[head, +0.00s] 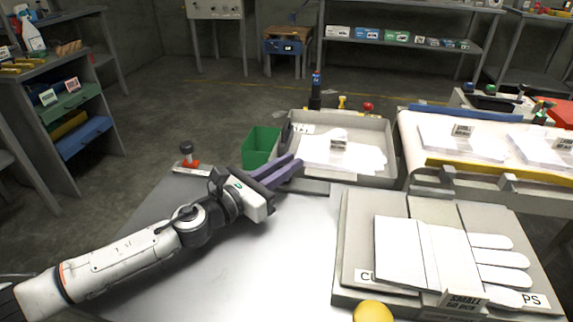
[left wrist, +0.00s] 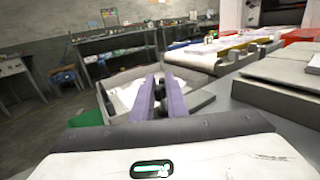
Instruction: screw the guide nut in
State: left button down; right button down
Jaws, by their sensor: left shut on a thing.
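My left gripper (head: 297,165) has two long purple fingers and reaches out over the far edge of the grey metal table, beside the near left corner of a tray. In the left wrist view the fingers (left wrist: 158,78) lie close together, with a narrow dark strip between them. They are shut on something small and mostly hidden. I cannot tell its shape or whether it is the guide nut. I cannot make out a guide nut or its thread elsewhere. My right gripper is out of view.
A grey tray (head: 385,131) with white sheets lies just beyond the fingers, with a green bin (head: 260,146) left of it. A dark post (head: 315,98) stands behind. A glove-shaped white form (head: 400,252) lies on plates at right. The table's middle (head: 270,265) is clear.

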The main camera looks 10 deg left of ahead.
pick_arm(q)
jog(key=c, duration=1.7)
grip_release()
jog(key=shift+c, duration=0.2)
jog(key=shift+s, duration=0.1)
jog(key=b+v, duration=0.1)
jog(key=v, duration=0.8)
jog(key=shift+a+f, duration=0.1)
jog(key=shift+f, duration=0.05)
jog(key=shift+s+a, duration=0.3)
jog(key=shift+s, duration=0.2)
